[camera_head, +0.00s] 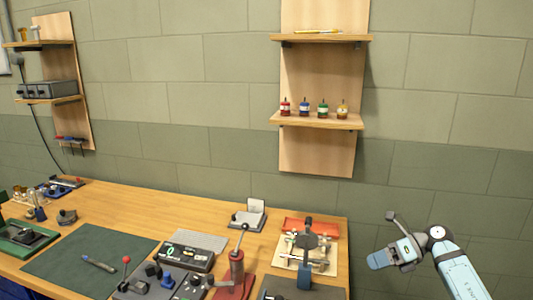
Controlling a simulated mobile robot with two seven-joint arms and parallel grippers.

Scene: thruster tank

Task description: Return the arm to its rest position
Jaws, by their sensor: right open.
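My right arm (462,278) comes in from the lower right, pale blue and white with a dark-ringed joint. My right gripper (384,238) is open, with nothing seen between its fingers. It hangs in the air to the right of the wooden workbench (130,208), in front of the green block wall. It appears apart from the bench and its tools. My left gripper is not in view.
Near the bench's right end are a red tray (312,226), a blue-based press (308,275) and a red lever tool (237,272). A green mat (88,245) lies to the left. A wall shelf (318,121) holds small bottles. Space right of the bench looks clear.

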